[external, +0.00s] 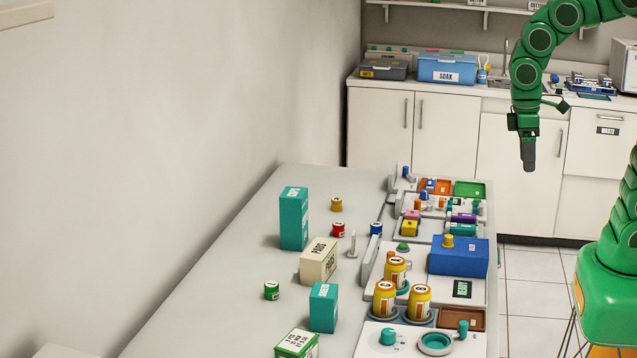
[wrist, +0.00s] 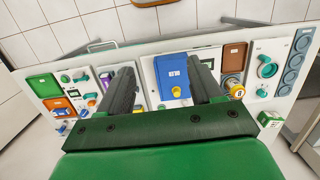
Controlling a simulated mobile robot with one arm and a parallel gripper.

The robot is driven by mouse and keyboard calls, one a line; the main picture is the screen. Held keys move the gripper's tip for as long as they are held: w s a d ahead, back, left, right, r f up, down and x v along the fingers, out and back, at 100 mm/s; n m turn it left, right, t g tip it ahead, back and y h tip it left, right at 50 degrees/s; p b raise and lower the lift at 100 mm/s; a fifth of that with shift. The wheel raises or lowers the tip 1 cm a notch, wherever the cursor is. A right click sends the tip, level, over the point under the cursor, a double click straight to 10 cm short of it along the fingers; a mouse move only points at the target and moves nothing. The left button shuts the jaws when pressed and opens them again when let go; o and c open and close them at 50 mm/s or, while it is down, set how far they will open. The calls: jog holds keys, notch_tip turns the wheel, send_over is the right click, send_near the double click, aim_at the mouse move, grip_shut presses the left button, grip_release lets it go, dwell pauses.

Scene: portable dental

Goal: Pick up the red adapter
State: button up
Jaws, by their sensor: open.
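A small red cylinder (external: 338,230), which looks like the red adapter, stands on the grey table in the external view. It is left of the panels, between an amber cylinder and a cream box. I cannot make it out in the wrist view. My gripper (external: 528,155) hangs pointing down beyond the table's right edge, well apart from the red adapter and higher. In the wrist view my gripper (wrist: 159,68) has its two dark fingers spread, with nothing held between them.
A tall teal box (external: 293,218), the cream box (external: 319,260), the amber cylinder (external: 337,204) and a grey post (external: 352,244) stand around the red one. Panels with a blue box (external: 459,256) and yellow jars (external: 384,298) line the table's right side. A wall borders the left.

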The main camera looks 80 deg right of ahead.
jog(key=w+d, duration=0.1)
jog(key=w, duration=1)
jog(key=t, duration=0.1)
send_over(338, 224)
jog(key=f, duration=2)
jog(key=shift+s+a, duration=0.1)
jog(key=shift+s, duration=0.15)
jog(key=shift+w+f, duration=0.3)
jog(key=shift+f, duration=0.35)
jog(key=shift+d+f, duration=0.2)
jog(key=shift+f, duration=3.4)
jog(key=shift+c, duration=0.3)
jog(key=c, duration=1.1)
